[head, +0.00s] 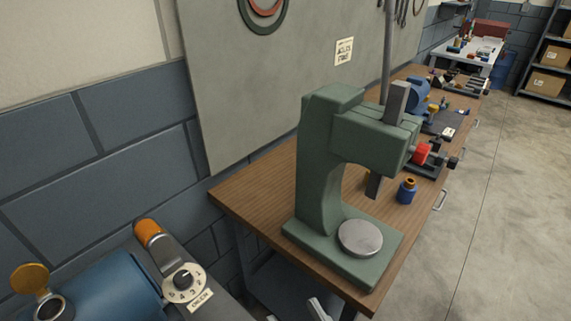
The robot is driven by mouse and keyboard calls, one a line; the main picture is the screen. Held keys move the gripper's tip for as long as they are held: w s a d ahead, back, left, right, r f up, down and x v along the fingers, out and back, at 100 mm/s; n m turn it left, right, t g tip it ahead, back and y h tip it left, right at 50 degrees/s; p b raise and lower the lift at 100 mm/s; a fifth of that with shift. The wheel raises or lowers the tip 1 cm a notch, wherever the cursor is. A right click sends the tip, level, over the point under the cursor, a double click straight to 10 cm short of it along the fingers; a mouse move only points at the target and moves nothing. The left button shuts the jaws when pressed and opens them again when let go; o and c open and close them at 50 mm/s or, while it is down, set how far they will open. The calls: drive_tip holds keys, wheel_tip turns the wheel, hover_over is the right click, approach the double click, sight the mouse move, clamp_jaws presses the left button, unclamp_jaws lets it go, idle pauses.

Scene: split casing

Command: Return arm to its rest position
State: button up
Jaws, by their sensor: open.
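My gripper (296,314) shows only at the bottom edge, just right of the middle. Two pale grey finger parts poke into view there, apart from each other, with nothing seen between them. The rest of my gripper and my arm is cut off by the frame.
A blue machine (115,290) with an orange-topped lever (148,232) and a dial (184,283) fills the lower left. A small blue bottle (407,192) stands beside the press. More tools lie farther along the bench. The concrete floor (500,200) at right is clear.

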drive_tip(key=s+d+f+m+h, duration=0.1)
drive_tip(key=s+d+f+h, duration=0.3)
drive_tip(key=s+d, duration=0.5)
drive_tip(key=s+d+f+m+g+h, duration=0.1)
drive_tip(key=s+d+f+m+h, duration=0.1)
drive_tip(key=s+d, duration=0.7)
wheel_tip(320, 180, down, 2)
drive_tip(key=shift+s+f+m+h, duration=0.2)
drive_tip(key=shift+s+m+h, duration=0.15)
drive_tip(key=shift+h, duration=0.55)
